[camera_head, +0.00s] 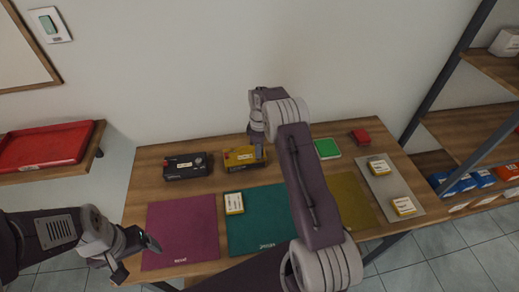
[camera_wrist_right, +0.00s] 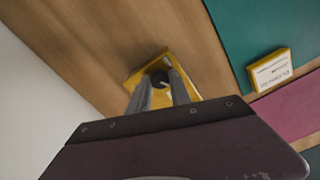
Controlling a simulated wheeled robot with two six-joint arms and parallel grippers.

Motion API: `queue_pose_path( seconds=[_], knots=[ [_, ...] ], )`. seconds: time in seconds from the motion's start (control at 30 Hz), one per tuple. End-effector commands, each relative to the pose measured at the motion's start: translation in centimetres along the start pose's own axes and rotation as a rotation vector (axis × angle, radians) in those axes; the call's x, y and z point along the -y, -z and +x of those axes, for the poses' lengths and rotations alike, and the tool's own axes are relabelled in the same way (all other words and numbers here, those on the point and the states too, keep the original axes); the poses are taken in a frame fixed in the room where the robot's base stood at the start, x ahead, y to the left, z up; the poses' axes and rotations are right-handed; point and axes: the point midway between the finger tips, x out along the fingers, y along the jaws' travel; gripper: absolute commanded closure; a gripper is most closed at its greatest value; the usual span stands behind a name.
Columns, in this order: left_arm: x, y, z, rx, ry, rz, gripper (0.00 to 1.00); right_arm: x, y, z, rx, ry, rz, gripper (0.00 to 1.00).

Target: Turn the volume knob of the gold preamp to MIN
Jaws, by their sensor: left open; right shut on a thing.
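The gold preamp (camera_head: 236,157) stands at the back of the wooden table, partly hidden by my right arm. In the right wrist view the gold preamp (camera_wrist_right: 134,82) lies under my fingers, with its dark round knob (camera_wrist_right: 159,76) between the fingertips. My right gripper (camera_wrist_right: 161,84) is shut on this knob; it also shows in the head view (camera_head: 259,153), pointing down at the preamp. The knob's pointer and any MIN mark are too small or hidden to read. My left gripper (camera_head: 137,257) is open and empty by the table's front left corner.
A black device (camera_head: 187,166) stands just left of the preamp. A yellow-and-white box (camera_head: 234,203) lies in front of it, on the edge of the teal mat (camera_head: 254,232). A purple mat (camera_head: 180,228) is at left. A green item (camera_head: 327,148) and red item (camera_head: 360,137) are at back right.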

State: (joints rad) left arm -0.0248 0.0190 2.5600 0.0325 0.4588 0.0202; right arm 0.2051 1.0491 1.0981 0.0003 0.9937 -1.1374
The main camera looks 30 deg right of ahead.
Motion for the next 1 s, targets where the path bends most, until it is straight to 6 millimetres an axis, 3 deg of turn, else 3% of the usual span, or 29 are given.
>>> queue_pose_path(
  seconds=[0.07,0.1,0.17,0.53,0.8,1.0],
  knots=[
    [0.0,0.0,0.0,0.0,0.0,0.0,0.17,0.0,0.0,0.0,0.0,0.001,-0.001,1.0],
    [0.0,0.0,0.0,0.0,0.0,0.0,0.17,0.0,0.0,0.0,0.0,0.001,-0.001,0.64],
    [0.0,0.0,0.0,0.0,0.0,0.0,0.17,0.0,0.0,0.0,0.0,0.001,-0.001,0.53],
    [0.0,-0.1,0.5,0.0,0.0,0.0,0.17,-0.1,0.0,-0.8,0.0,-0.002,0.0,0.53],
    [0.0,-0.2,1.9,0.0,0.0,0.0,0.17,-0.1,0.1,-6.6,-0.002,-0.005,0.0,0.53],
    [0.0,-0.2,2.0,0.0,0.0,0.0,0.17,0.0,0.1,-8.9,0.0,-0.001,0.0,0.53]
  ],
)
